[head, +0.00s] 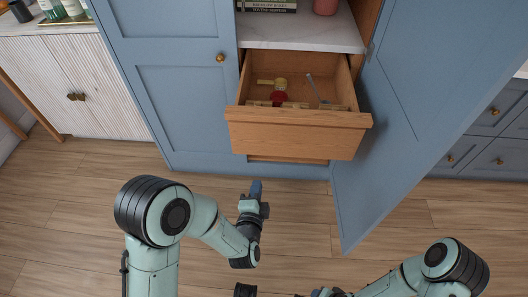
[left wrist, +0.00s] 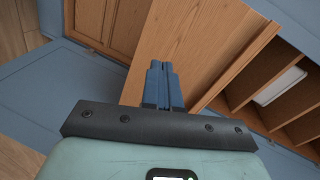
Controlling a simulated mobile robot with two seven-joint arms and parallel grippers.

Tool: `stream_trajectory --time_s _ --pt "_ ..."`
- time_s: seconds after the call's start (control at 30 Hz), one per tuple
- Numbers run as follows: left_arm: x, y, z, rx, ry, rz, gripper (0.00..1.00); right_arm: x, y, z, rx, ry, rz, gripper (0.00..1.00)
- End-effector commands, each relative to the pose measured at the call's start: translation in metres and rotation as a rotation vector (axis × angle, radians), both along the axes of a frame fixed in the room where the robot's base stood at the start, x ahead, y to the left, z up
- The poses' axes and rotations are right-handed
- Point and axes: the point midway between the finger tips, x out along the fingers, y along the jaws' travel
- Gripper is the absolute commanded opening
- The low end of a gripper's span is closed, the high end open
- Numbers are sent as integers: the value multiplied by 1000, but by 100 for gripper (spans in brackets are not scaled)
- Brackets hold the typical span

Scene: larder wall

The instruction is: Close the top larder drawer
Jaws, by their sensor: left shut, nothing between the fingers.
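The top larder drawer (head: 295,133) is wooden and stands pulled out of the blue larder cabinet, below a white shelf. Inside it lie a small red figure with a yellow top and a thin grey utensil. My left gripper (head: 256,188) is shut and empty, in front of and below the drawer front, apart from it in the head view. In the left wrist view its blue fingers (left wrist: 163,75) are together, with a wooden panel (left wrist: 205,40) beyond them. Contact cannot be told there. My right gripper (head: 320,293) shows only partly at the bottom edge; its jaws are unclear.
A blue larder door (head: 425,90) stands open right of the drawer. The left larder door (head: 185,110) is shut. A white ribbed cabinet (head: 75,90) stands at the left. The wooden floor in front is clear apart from my arms.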

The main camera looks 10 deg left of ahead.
Motion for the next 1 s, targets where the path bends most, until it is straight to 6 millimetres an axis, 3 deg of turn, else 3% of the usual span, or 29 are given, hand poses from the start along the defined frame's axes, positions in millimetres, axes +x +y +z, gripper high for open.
stream_trajectory --time_s 0.03,0.13,0.27,0.47,0.7,1.0 --pt "5 -4 8 76 -68 -2 0 6 -2 -16 -6 -12 -6 53" --pt "9 -6 30 190 -154 14 0 13 -5 -24 -14 -31 -12 53" --pt "12 -6 43 253 -194 27 0 17 -7 -27 -18 -42 -16 53" --pt "35 -2 45 257 -197 29 0 22 -10 -30 -25 -55 -21 53" --pt "87 5 43 257 -195 29 0 37 -17 -40 -45 -92 -36 53" --pt "136 11 42 256 -193 26 0 15 -21 -62 -45 -19 -40 53"
